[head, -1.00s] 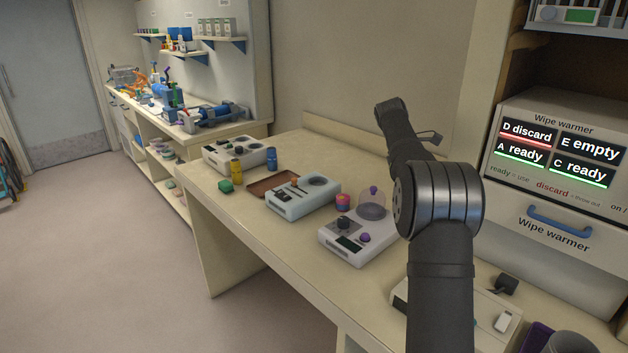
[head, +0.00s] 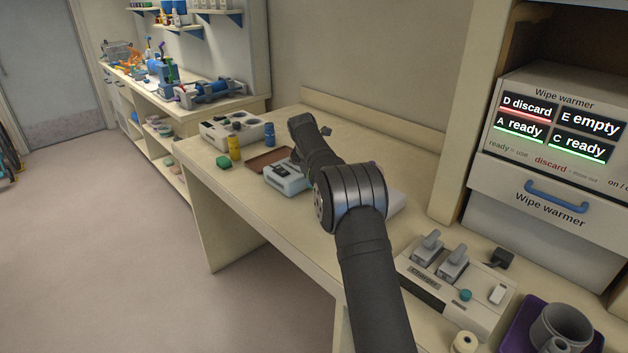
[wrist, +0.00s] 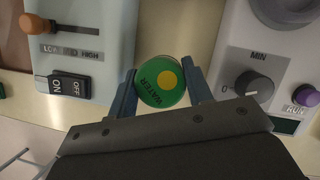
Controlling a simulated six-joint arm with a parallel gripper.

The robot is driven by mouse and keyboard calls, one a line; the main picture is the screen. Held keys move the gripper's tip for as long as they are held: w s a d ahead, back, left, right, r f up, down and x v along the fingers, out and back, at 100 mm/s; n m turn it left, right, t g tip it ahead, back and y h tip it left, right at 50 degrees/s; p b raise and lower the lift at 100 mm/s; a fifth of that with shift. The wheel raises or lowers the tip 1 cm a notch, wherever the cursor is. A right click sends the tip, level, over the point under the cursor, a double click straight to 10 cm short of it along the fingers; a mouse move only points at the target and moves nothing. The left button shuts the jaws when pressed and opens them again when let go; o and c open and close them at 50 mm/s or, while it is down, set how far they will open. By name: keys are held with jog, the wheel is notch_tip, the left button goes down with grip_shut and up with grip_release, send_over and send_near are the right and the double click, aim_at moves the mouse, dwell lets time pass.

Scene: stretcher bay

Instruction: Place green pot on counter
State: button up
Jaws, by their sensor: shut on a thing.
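The green pot (wrist: 161,83) shows in the wrist view, with a round green top, a yellow dot and the word WATER. My gripper (wrist: 161,88) is shut on it, one blue finger at each side. The pot is above or on the strip of counter between two devices; I cannot tell whether it touches. In the head view my arm hides the pot and the gripper. The cream counter (head: 240,195) runs along the wall there.
A pale blue device with a switch and slider (wrist: 85,45) is left of the pot, and a white device with a MIN knob (wrist: 253,88) is right. The head view shows a yellow bottle (head: 234,148), a blue bottle (head: 269,134), a green block (head: 223,162) and a brown tray (head: 262,160).

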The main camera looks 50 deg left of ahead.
jog(key=shift+f, duration=2.6)
jog(key=o, duration=1)
jog(key=shift+f, duration=0.15)
jog(key=v, duration=1.2)
